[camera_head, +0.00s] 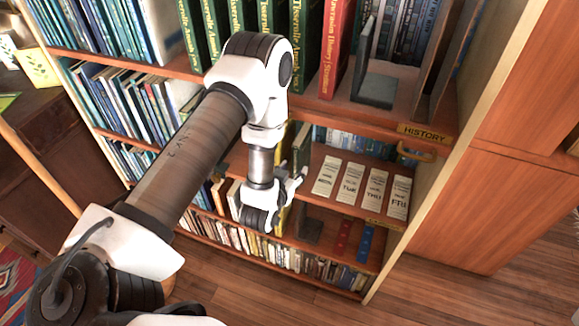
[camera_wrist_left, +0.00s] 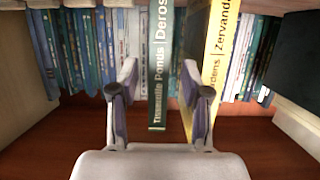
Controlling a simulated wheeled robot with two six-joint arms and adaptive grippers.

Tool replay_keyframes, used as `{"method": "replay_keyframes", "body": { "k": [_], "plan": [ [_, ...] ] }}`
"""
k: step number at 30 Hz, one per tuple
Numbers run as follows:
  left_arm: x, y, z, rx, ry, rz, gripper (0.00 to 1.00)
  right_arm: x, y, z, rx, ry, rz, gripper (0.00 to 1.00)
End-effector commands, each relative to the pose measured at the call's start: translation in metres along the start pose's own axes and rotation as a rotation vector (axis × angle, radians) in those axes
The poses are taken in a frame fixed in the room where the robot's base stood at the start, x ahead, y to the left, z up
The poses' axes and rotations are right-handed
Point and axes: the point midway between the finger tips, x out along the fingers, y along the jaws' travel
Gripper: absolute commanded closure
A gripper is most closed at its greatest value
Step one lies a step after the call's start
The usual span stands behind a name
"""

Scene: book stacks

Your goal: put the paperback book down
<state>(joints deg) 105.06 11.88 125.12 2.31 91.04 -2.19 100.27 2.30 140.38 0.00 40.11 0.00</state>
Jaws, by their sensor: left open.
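A green book (camera_wrist_left: 160,70) with a pale spine title stands upright on the wooden shelf in the left wrist view. It shows between the two parted fingers of my left gripper (camera_wrist_left: 160,80). A yellow book (camera_wrist_left: 215,50) leans slightly beside it, partly behind the right-hand finger. Neither spine says which is the paperback. In the head view my left gripper (camera_head: 293,185) is at the front of the middle shelf, close to a green book (camera_head: 301,147). Its fingers are open; the arm hides part of the books. My right gripper is out of view.
Several day cards (camera_head: 349,183) lie on the shelf at right, below a HISTORY label (camera_head: 424,133). The shelf above holds thick green volumes and a red book (camera_head: 336,50). A row of books (camera_wrist_left: 90,45) stands behind in the wrist view, with a dark panel (camera_wrist_left: 300,70) at right.

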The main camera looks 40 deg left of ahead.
Motion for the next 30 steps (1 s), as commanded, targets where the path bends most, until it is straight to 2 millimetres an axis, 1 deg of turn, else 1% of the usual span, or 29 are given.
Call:
{"method": "replay_keyframes", "body": {
  "k": [2, 5, 12, 14, 15, 17, 19, 20, 22, 23, 24, 25, 26, 27, 29, 30],
  "plan": [
    [-0.008, 0.0, 0.002, 0.0, -0.003, 0.0, 0.53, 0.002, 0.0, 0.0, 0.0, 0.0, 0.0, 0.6],
    [-0.027, 0.0, 0.002, 0.0, -0.005, 0.0, 0.53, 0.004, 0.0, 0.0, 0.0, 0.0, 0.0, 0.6],
    [-0.089, 0.0, 0.003, 0.001, -0.006, 0.001, 0.53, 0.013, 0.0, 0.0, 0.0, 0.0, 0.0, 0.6],
    [-0.103, 0.0, -0.007, 0.003, -0.007, 0.001, 0.53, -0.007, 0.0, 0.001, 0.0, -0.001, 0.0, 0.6],
    [-0.109, 0.0, -0.006, 0.003, -0.006, 0.0, 0.53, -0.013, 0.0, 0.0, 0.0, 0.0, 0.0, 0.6],
    [-0.115, 0.0, -0.004, 0.002, -0.005, 0.0, 0.53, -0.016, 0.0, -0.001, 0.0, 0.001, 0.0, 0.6],
    [-0.118, 0.001, 0.003, 0.002, -0.029, 0.003, 0.53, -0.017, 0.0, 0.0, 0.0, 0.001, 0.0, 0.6],
    [-0.118, 0.002, 0.01, 0.003, -0.057, 0.006, 0.53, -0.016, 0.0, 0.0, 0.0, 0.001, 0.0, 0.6],
    [-0.119, 0.006, 0.036, 0.01, -0.176, 0.018, 0.53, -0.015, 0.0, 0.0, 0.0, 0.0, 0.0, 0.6],
    [-0.121, 0.009, 0.052, 0.016, -0.249, 0.026, 0.53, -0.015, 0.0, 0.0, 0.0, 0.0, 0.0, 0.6],
    [-0.126, 0.013, 0.075, 0.026, -0.364, 0.039, 0.53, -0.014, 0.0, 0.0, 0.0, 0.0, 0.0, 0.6],
    [-0.133, 0.015, 0.093, 0.037, -0.458, 0.049, 0.53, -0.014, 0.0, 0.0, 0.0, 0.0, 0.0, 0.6],
    [-0.141, 0.017, 0.111, 0.049, -0.555, 0.059, 0.53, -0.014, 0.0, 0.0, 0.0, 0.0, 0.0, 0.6],
    [-0.155, 0.02, 0.134, 0.066, -0.684, 0.072, 0.53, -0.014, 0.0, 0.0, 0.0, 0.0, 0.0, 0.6],
    [-0.179, 0.022, 0.161, 0.094, -0.867, 0.09, 0.53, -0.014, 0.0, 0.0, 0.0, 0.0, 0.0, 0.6],
    [-0.195, 0.022, 0.175, 0.111, -0.971, 0.099, 0.53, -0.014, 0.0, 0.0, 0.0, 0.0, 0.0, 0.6]
  ]
}}
